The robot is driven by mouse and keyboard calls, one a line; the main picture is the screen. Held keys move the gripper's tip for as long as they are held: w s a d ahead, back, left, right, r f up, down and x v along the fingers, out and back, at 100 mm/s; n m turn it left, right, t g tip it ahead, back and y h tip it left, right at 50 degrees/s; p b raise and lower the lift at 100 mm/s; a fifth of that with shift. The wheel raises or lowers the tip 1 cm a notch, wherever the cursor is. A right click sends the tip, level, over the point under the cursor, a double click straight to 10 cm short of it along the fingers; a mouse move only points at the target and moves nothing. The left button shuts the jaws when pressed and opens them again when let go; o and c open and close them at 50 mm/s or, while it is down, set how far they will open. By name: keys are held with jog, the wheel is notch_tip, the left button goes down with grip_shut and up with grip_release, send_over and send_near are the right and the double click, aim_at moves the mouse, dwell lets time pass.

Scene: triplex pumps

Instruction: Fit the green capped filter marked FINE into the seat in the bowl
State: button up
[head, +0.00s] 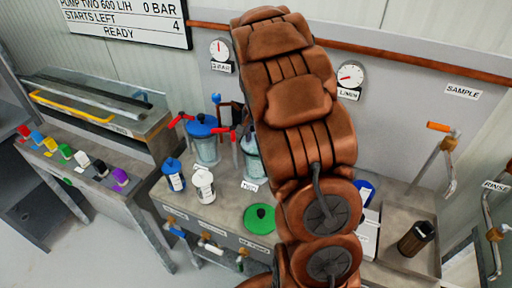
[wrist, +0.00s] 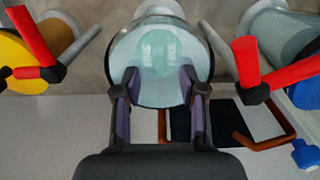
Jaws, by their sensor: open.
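My gripper (wrist: 158,84) is open. In the wrist view its fingers stand on either side of the near part of a clear bowl (wrist: 190,38). In the head view a clear bowl (head: 250,158) is partly hidden behind my arm, near a TWO label. A flat green disc (head: 260,218), which looks like a lid, lies on the bench.
Left on the bench are a blue-lidded bowl (head: 205,148) with red handles, a blue-capped filter (head: 174,176) and a white-capped one (head: 203,186). A dark cup (head: 416,238) stands at right. In the wrist view red handles (wrist: 250,68) flank my gripper.

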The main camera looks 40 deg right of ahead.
notch_tip(320, 180, up, 9)
jog(key=b, duration=0.2)
jog(key=shift+b, duration=0.3)
jog(key=s+a+n, duration=0.6)
jog(key=s+a, duration=0.8)
jog(key=s, duration=0.1)
jog(key=s+a+f+n+g, duration=0.1)
jog(key=s+a+f+n, duration=0.1)
jog(key=s, duration=0.5)
jog(key=s+a+f+n, duration=0.2)
jog(key=s+a, duration=0.3)
jog(key=s, duration=0.3)
jog(key=shift+s+f+n+g, duration=0.25)
jog(key=shift+n+g, duration=0.15)
jog(key=shift+n, duration=0.5)
jog(key=shift+d, duration=0.1)
